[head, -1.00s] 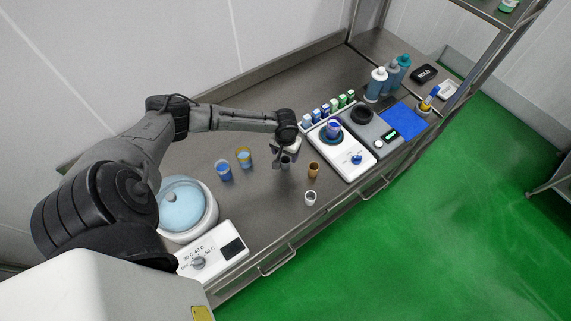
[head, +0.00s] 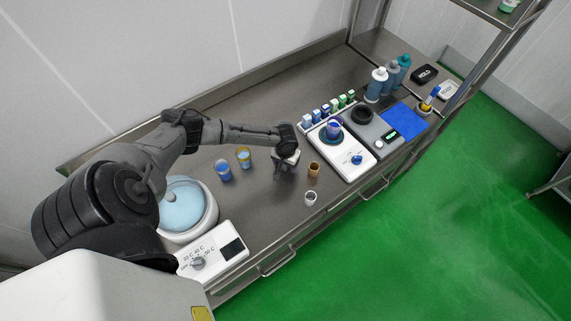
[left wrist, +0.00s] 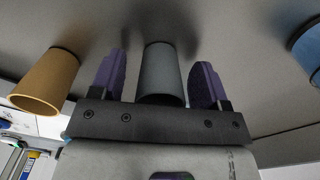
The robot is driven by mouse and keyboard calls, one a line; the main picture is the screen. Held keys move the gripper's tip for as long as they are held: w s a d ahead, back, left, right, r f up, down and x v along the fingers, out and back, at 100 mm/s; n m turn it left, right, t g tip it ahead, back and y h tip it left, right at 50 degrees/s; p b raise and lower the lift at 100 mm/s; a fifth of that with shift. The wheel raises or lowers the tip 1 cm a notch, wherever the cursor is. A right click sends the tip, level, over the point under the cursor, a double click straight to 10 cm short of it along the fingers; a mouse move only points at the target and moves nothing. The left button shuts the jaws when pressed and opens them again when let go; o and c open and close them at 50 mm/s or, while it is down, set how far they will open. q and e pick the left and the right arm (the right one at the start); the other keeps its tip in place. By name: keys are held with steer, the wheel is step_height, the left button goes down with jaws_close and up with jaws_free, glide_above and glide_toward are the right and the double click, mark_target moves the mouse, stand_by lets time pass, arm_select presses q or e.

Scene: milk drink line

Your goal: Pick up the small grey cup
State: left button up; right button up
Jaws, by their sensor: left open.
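The small grey cup (left wrist: 162,75) stands between the two purple fingers of my left gripper (left wrist: 160,68) in the left wrist view, with a gap on each side. The fingers are open and reach down on either side of it. In the head view my left gripper (head: 282,169) is low over the middle of the table and mostly hides the grey cup. My right gripper is not in view.
A brown cup (head: 313,169) stands close beside the gripper, with a white cup (head: 310,199) nearer the front edge. A white stirrer plate (head: 346,160) is to the right.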

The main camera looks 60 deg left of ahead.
arm_select(q)
steer(key=c, duration=1)
steer(key=shift+r, duration=0.15)
